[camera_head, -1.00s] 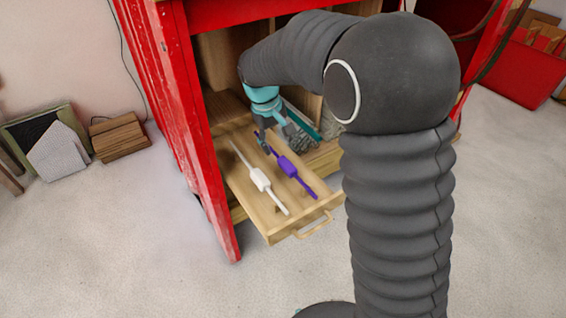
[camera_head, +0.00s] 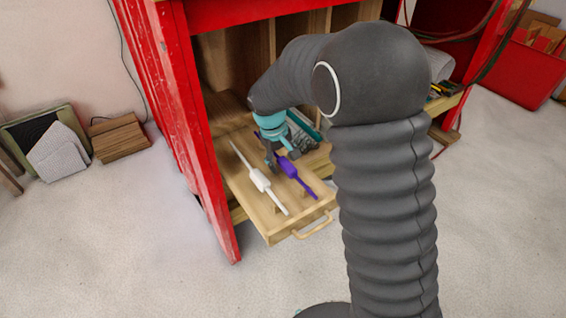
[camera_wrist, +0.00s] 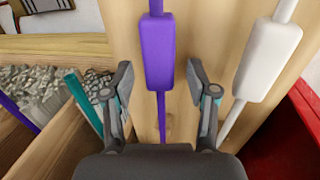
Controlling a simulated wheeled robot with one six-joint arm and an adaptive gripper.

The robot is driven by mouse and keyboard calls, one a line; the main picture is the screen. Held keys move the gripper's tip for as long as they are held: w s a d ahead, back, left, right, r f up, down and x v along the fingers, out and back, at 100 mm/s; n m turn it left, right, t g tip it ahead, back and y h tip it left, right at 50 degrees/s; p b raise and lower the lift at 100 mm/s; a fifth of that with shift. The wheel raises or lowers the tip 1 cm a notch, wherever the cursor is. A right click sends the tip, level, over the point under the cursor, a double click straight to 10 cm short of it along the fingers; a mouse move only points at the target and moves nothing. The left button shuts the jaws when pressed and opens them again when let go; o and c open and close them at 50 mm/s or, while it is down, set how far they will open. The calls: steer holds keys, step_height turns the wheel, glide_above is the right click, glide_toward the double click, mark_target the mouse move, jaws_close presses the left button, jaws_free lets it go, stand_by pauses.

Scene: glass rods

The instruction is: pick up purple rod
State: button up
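The purple rod (camera_head: 289,168) lies in the open wooden drawer (camera_head: 262,222), its thick middle block toward the drawer front. A white rod (camera_head: 260,180) lies beside it on the left. My gripper (camera_head: 281,160) hangs over the rear part of the purple rod. In the wrist view, the purple rod (camera_wrist: 157,55) runs between the two spread fingers of my gripper (camera_wrist: 161,88), with open space on both sides. The white rod (camera_wrist: 268,55) is to the right, outside the fingers. The rod's rear end is partly hidden by my gripper.
The drawer sits in a red-framed cabinet (camera_head: 190,130). A compartment with grey gravel-like material (camera_wrist: 40,90) and a teal strip (camera_wrist: 84,100) lie left of the fingers in the wrist view. A drawer handle (camera_head: 314,226) projects at the front.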

jaws_close()
steer(key=shift+r, duration=0.1)
